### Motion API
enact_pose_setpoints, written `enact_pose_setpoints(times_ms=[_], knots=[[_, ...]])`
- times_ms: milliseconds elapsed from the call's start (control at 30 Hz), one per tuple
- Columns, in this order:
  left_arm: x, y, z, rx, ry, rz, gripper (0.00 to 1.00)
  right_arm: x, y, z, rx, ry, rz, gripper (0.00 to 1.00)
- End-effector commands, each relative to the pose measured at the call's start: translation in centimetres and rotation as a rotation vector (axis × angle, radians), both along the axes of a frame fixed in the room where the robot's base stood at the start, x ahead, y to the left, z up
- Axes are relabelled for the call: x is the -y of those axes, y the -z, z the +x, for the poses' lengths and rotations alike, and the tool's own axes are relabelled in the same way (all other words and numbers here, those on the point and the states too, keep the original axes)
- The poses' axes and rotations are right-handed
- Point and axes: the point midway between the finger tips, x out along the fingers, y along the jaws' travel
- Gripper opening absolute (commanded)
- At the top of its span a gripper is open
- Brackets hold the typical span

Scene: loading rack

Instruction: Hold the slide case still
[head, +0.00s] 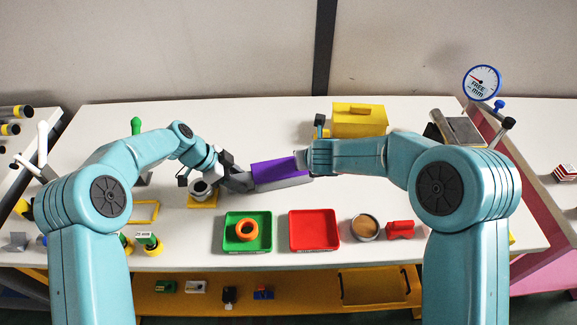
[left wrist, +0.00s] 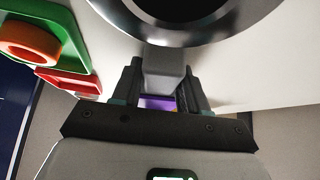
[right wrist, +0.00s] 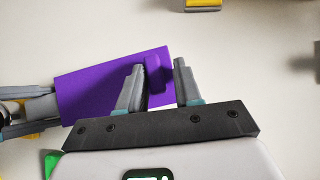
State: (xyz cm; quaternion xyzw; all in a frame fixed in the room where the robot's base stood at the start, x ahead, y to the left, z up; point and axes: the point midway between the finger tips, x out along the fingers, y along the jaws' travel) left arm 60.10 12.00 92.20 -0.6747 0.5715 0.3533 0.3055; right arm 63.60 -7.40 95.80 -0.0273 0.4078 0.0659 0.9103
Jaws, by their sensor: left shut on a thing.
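The slide case, a long box with a purple top (head: 275,171), lies on the white table. Its purple top fills the middle of the right wrist view (right wrist: 95,88), with a small purple knob near its right end. My left gripper (head: 242,182) is at the case's left end. In the left wrist view its fingers (left wrist: 163,78) are shut on a grey block, with purple showing behind. My right gripper (right wrist: 160,78) is open above the right end, its fingers either side of the knob. A gap shows to the right finger. My right fingertips are hard to see in the head view.
A grey round vessel (head: 201,190) stands close left of my left gripper. In front are a green tray (head: 229,246) with an orange ring, a red tray (head: 314,246) and a round bowl (head: 364,228). A yellow box (head: 359,122) stands behind.

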Motion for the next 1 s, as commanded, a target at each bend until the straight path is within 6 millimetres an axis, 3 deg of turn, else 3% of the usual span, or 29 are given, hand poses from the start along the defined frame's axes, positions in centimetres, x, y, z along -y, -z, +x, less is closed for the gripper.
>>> enact_pose_setpoints(times_ms=[33,133,267,500,1000], knots=[[0.5,0.1,-0.2,-0.004,0.011,-0.006,0.0,-0.4,1.6,-0.8,-0.032,-0.014,-0.003,0.46],[0.5,0.0,-0.2,-0.004,0.011,-0.006,0.0,-0.5,0.6,-0.8,-0.03,-0.013,-0.004,0.48],[0.5,0.0,-0.2,-0.004,0.009,-0.006,0.0,-0.6,-1.0,-0.8,-0.03,-0.016,-0.002,0.64],[0.3,0.1,-0.1,-0.004,0.006,-0.003,0.0,-0.5,-3.4,-0.7,-0.024,-0.014,-0.005,0.64],[0.1,0.0,0.0,-0.002,0.003,-0.001,0.0,-0.4,-3.8,-0.6,-0.021,-0.012,-0.005,0.64]])
